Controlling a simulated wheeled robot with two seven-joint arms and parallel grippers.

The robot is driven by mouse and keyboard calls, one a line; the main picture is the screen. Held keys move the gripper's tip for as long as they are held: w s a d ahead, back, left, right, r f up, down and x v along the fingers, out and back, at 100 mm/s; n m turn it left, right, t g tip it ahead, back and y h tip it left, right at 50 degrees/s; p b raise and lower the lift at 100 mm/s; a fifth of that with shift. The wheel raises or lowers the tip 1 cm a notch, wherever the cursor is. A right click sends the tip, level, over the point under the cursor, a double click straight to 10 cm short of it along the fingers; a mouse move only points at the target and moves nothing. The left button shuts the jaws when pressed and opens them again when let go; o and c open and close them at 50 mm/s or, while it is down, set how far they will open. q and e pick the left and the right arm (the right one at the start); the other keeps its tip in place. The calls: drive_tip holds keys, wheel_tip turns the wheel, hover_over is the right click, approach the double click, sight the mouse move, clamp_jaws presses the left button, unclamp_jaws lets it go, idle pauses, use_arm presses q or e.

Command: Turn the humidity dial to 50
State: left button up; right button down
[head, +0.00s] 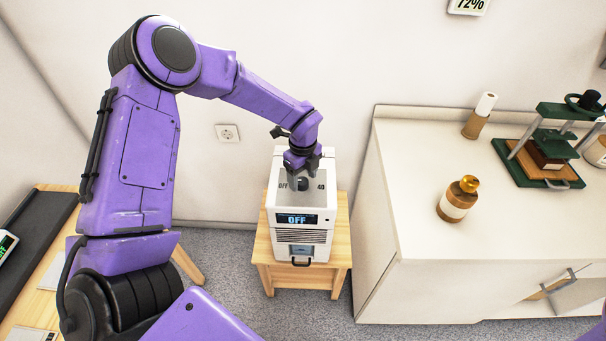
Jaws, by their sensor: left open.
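A white dehumidifier (308,224) stands on a small wooden stand against the wall. Its grey top panel (322,198) has the marks OFF at the left and 40 at the right; other marks are hidden by my arm. Its front display (296,219) reads OFF. The dark humidity dial (303,184) is at the middle of the panel, partly covered by the gripper. My left gripper (302,176) is open and points down at the dial, with its fingers around or just above it; I cannot tell if they touch it. My right gripper is not in view.
A white counter (420,235) at right holds a brown bottle (458,199), a paper roll (479,115) and a green press (550,150). The wooden stand (342,240) carries the dehumidifier. A wall display (468,5) reads 72%. A wooden table (50,285) is at left.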

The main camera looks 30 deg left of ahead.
use_arm(q)
drive_tip(key=shift+s+f, duration=0.2)
drive_tip(key=c, duration=1.1)
drive_tip(key=shift+o, duration=0.2)
